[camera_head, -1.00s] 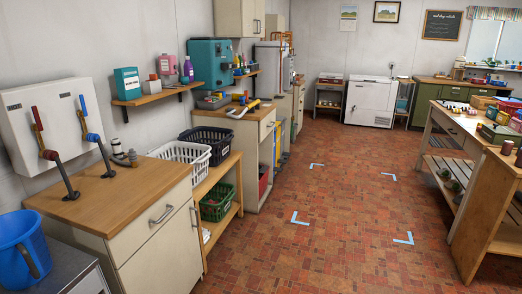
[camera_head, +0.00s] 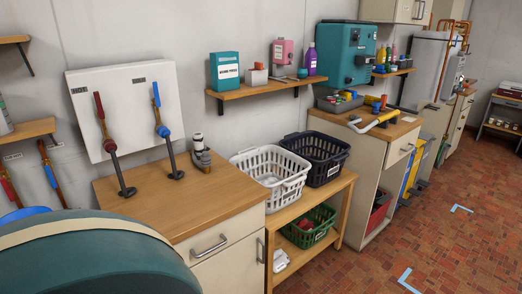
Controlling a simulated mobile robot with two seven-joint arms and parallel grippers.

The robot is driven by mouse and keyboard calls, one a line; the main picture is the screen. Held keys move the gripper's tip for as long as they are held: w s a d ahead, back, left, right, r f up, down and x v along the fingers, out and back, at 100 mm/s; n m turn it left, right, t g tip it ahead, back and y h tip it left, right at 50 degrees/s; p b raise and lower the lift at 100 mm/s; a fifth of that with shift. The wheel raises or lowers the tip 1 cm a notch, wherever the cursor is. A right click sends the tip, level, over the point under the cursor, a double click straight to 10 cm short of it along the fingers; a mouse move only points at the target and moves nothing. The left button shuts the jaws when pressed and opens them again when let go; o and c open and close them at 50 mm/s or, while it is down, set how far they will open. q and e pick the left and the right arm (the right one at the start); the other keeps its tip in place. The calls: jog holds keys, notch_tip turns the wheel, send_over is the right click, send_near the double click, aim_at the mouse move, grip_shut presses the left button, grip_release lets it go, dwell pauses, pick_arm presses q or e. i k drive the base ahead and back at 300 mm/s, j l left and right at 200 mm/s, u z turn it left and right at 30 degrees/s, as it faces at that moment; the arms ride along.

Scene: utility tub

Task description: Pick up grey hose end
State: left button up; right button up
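I cannot single out a grey hose end with certainty. A small grey and black fitting (camera_head: 200,151) stands on the wooden counter (camera_head: 225,200), near the wall. To its left, two grey pipes rise from dark flanges on the counter to a red lever (camera_head: 101,112) and a blue lever (camera_head: 157,98) in front of a white wall panel (camera_head: 128,82). Neither of my grippers is in view.
A white basket (camera_head: 270,178) and a dark basket (camera_head: 318,160) sit on a wooden shelf unit, with a green basket (camera_head: 308,228) below. A large teal rounded shape (camera_head: 95,260) hides the lower left.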

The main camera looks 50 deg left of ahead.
aim_at(206, 164)
jog(key=i+u, duration=0.3)
jog(key=i+l+u, duration=0.15)
jog(key=i+u, duration=0.2)
jog(key=i, duration=0.2)
jog(key=i+l+u, duration=0.3)
jog(key=i+j, duration=0.1)
